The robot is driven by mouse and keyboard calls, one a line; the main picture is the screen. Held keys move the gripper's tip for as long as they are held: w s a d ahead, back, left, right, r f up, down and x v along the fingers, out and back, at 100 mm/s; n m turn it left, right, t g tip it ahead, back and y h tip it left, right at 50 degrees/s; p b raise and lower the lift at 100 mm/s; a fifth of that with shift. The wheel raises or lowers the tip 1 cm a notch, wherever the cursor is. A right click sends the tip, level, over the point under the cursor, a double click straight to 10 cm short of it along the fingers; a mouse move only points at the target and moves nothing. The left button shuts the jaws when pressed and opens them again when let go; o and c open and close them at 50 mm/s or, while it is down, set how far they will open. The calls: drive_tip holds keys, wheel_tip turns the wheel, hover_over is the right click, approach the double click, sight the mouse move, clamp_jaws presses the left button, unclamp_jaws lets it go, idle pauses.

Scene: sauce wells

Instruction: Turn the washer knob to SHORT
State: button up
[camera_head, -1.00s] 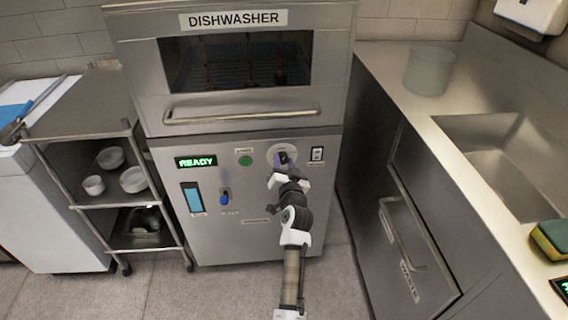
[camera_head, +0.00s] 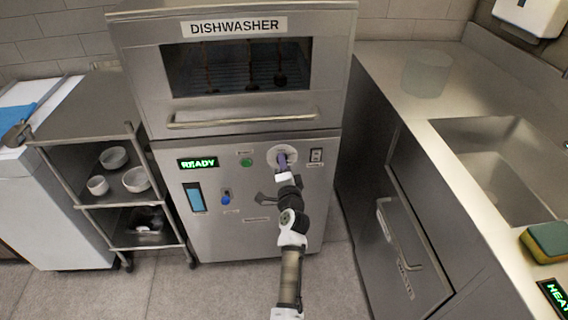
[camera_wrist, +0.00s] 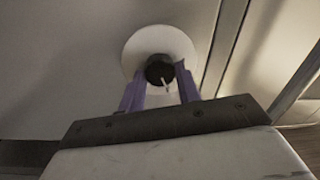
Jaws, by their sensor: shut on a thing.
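The dishwasher (camera_head: 240,220) stands in the middle, with a READY display (camera_head: 198,163) on its front panel. Its washer knob is a dark round knob (camera_wrist: 158,69) with a pale pointer mark, on a white round dial (camera_wrist: 180,42). In the wrist view the mark points down and slightly right. The dial also shows in the head view (camera_head: 272,155), where my gripper (camera_head: 282,160) covers the knob. In the wrist view the purple fingers of my gripper (camera_wrist: 160,78) are on either side of the knob, shut on it. The dial's lettering is too small to read.
A green button (camera_head: 246,162) is left of the dial and a switch (camera_head: 316,155) right of it. A blue lever (camera_head: 226,197) is lower left. A handle (camera_head: 243,117) runs above. A cart (camera_head: 88,200) with bowls stands left, a sink counter (camera_head: 400,110) right.

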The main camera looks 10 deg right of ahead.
drive_tip(key=shift+m, duration=0.6)
drive_tip(key=o, duration=1)
drive_tip(key=shift+s, duration=0.1)
drive_tip(key=s, duration=0.4)
drive_tip(key=s+b, duration=0.1)
drive_tip(key=s, duration=0.8)
drive_tip(key=shift+s+d+f+b, duration=0.2)
drive_tip(key=shift+s+f+b, duration=0.15)
drive_tip(key=shift+b, duration=0.05)
